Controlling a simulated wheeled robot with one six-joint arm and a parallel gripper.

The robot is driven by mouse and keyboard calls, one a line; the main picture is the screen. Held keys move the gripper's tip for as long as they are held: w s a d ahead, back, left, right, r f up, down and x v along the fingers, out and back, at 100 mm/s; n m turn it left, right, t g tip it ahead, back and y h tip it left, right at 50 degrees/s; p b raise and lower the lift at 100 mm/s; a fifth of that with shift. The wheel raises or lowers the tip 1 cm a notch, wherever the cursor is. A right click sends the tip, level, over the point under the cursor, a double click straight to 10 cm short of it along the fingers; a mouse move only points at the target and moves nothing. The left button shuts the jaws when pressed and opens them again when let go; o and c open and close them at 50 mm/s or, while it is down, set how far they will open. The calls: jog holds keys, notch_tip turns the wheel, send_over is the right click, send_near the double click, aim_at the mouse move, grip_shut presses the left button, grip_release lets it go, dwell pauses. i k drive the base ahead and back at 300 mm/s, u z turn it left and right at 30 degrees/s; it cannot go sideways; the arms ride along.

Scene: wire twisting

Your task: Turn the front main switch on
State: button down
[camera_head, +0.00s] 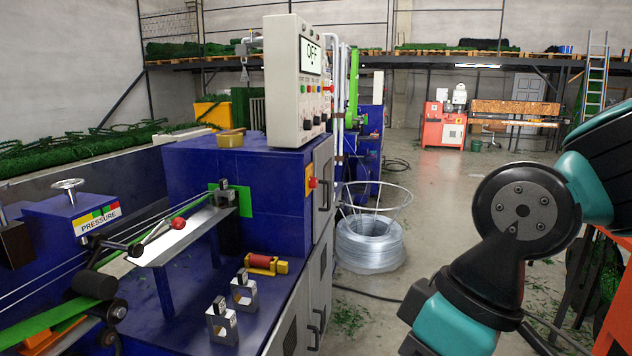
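A red rotary switch on a yellow plate (309,180), which looks like the main switch, sits on the grey side door of the blue machine (238,170). It faces right and is seen at a steep angle, so its knob position is hard to read. Above it stands a cream control box (283,85) with a display (310,56) that reads OFF. Rows of small knobs and buttons sit under the display. My arm's teal and black links fill the right side. My gripper is outside the view.
A coil of silver wire (369,246) stands on the floor right of the machine. Open floor (440,190) lies beyond it. A dark cable (365,291) crosses the floor. An orange frame (612,300) stands at the right edge.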

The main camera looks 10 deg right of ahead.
aim_at(313, 182)
jog(key=z, duration=0.25)
jog(key=i, duration=0.4)
jog(key=z, duration=0.6)
jog(key=i, duration=1.2)
jog(key=u, duration=0.15)
